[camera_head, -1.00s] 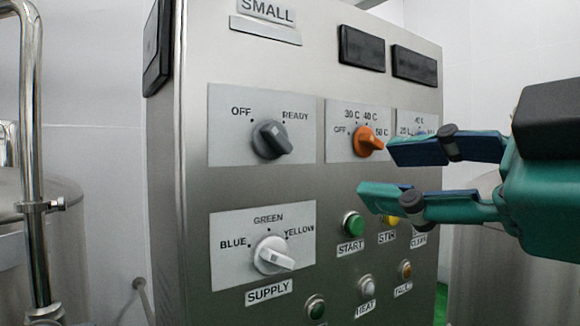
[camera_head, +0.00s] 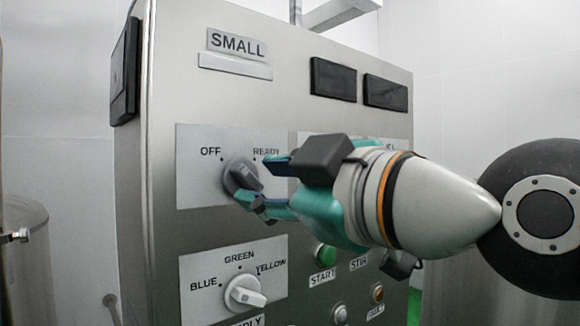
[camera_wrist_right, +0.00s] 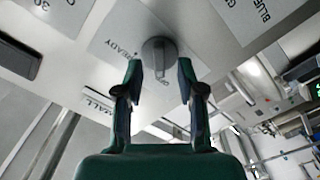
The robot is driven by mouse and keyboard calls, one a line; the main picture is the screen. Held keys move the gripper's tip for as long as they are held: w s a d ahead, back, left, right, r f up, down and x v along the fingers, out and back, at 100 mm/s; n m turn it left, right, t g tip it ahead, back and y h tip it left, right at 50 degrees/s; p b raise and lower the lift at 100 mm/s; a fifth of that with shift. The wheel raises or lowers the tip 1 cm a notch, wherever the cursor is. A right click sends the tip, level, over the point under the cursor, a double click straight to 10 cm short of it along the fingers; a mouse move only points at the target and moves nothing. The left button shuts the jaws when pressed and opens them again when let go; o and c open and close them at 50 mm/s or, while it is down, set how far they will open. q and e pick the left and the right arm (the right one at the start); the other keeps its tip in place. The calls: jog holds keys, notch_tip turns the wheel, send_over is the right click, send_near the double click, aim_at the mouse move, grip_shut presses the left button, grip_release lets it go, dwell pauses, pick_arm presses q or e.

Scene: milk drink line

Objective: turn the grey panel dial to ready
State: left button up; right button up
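The grey panel dial (camera_head: 239,176) sits on a plate on the steel panel, with OFF at its upper left and READY at its upper right. Its raised ridge slants to the lower right in the head view; I cannot tell which mark it is set to. My right gripper (camera_head: 257,182) is at the dial, one finger above right and one below. In the right wrist view the gripper (camera_wrist_right: 160,70) is open, and the dial (camera_wrist_right: 158,52) shows just beyond and between the fingertips, with gaps beside it. My left gripper is not in view.
Below is the white supply dial (camera_head: 244,293), marked BLUE, GREEN and YELLOW. A green START button (camera_head: 325,256) and other small buttons are to the lower right. My right arm hides the neighbouring dials. Two dark displays (camera_head: 333,78) are above.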

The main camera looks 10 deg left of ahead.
aim_at(245, 179)
jog(key=shift+x, duration=1.15)
grip_shut()
